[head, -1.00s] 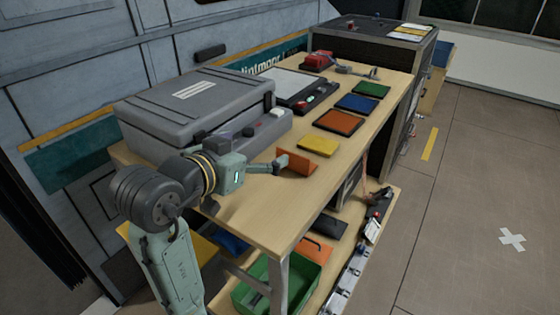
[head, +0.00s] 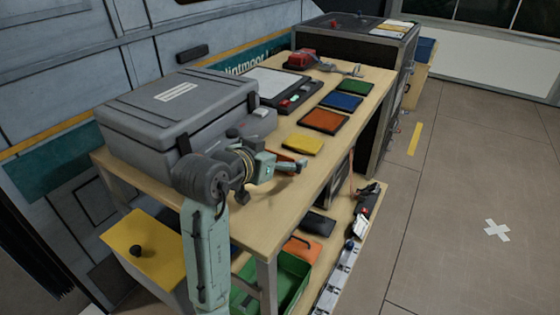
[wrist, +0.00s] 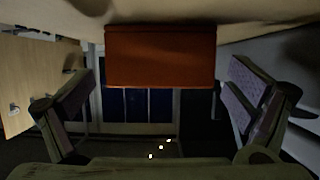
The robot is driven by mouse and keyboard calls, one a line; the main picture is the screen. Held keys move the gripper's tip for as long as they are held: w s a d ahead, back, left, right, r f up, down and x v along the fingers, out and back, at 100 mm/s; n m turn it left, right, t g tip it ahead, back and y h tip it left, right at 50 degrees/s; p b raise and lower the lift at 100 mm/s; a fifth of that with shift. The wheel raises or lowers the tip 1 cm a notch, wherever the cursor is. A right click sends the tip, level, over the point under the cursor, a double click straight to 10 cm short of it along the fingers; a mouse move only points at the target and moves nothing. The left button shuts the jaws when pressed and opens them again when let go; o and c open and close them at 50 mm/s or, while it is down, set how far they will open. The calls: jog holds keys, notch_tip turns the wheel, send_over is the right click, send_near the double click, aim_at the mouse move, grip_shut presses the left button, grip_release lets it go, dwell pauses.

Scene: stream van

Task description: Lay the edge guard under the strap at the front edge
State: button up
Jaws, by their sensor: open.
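The orange edge guard (head: 284,156) sits on the wooden table (head: 262,222), mostly hidden behind my gripper in the head view. In the wrist view the edge guard (wrist: 160,55) is a broad orange face between my two fingers. My gripper (head: 273,180) is low at the near part of the table. In the wrist view my gripper (wrist: 160,92) is open wide, with a clear gap on both sides of the guard and no finger visibly touching it. I cannot make out the strap for sure.
A grey case (head: 180,105) stands close behind my arm. Flat yellow (head: 302,144), orange-brown (head: 324,121), blue (head: 343,102) and green (head: 356,88) pieces line the table. A red device (head: 302,60) lies at the far end. A green bin (head: 291,280) is below.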

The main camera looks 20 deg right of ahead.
jog(key=shift+c, duration=0.4)
jog(key=c, duration=1.3)
jog(key=shift+r, duration=0.15)
